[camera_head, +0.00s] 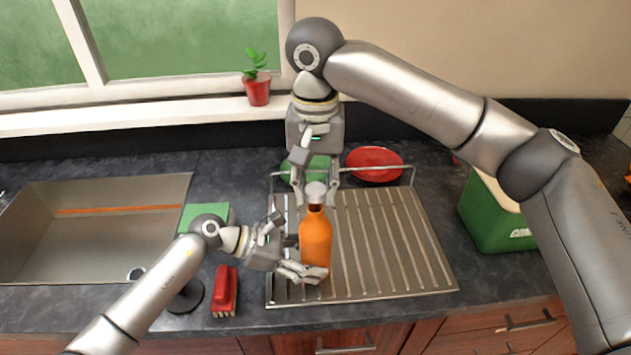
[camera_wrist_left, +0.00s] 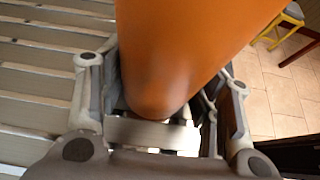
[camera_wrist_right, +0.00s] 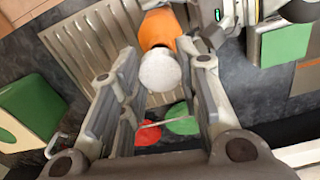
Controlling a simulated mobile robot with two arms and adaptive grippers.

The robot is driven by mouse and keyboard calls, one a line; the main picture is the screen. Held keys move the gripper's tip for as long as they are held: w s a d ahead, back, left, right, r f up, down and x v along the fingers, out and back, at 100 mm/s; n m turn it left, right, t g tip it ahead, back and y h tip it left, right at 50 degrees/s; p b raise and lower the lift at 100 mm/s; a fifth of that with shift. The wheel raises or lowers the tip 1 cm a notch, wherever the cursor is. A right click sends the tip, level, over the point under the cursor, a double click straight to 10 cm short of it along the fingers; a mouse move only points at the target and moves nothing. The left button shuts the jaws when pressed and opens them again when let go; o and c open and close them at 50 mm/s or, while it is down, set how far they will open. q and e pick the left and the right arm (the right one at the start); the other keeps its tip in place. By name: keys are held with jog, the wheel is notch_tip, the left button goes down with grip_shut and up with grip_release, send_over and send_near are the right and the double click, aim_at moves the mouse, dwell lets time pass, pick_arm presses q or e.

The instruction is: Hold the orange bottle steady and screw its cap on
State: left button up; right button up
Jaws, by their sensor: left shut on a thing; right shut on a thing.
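The orange bottle (camera_head: 316,238) stands upright at the left part of the metal drying rack (camera_head: 385,245). My left gripper (camera_head: 308,264) is shut around the bottle's lower body; the bottle fills the left wrist view (camera_wrist_left: 175,50). The white cap (camera_head: 316,190) is at the bottle's mouth, where a dark neck or opening shows just below it. My right gripper (camera_head: 317,197) points down from above and is shut on the cap. In the right wrist view the round cap (camera_wrist_right: 160,71) is between the fingers, lined up with the bottle. I cannot tell whether the cap touches the neck.
A red plate (camera_head: 374,163) and a green plate (camera_head: 318,168) are behind the rack. A sink (camera_head: 60,235) is at the left. A red object (camera_head: 225,291) lies on the counter's front left. A green box (camera_head: 492,218) stands at the right. The rack's right half is clear.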

aim_at(315, 231)
jog(key=shift+f, duration=2)
dwell(3.9)
pick_arm(q)
jog(key=shift+o, duration=0.6)
jog(key=c, duration=0.7)
jog(key=shift+c, duration=0.5)
pick_arm(e)
jog(key=o, duration=0.7)
jog(key=c, duration=1.2)
jog(key=m, duration=0.3)
jog(key=shift+m, duration=0.4)
jog(key=m, duration=0.5)
jog(key=shift+m, duration=0.3)
